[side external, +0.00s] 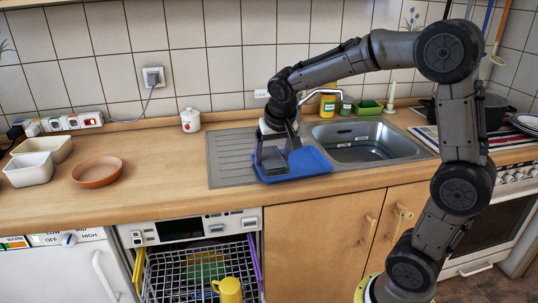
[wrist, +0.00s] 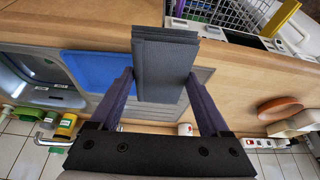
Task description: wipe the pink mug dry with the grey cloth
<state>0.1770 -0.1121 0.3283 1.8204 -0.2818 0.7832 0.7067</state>
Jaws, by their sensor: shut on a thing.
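A folded grey cloth (wrist: 165,70) is between the two fingers of my gripper (wrist: 162,78) in the wrist view, with the fingers pressed against its sides. In the side view my gripper (side external: 276,155) points down over the left edge of a blue tray, and the cloth (side external: 271,160) shows as a dark grey patch between the fingers. I cannot tell whether the cloth touches the tray. I see no pink mug in either view.
The blue tray (side external: 308,162) lies on the drainboard (side external: 228,160) beside the sink (side external: 365,150). A yellow mug (side external: 228,291) stands in the open dishwasher rack (side external: 185,275). A terracotta dish (side external: 97,173) and white tubs (side external: 30,170) sit at left.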

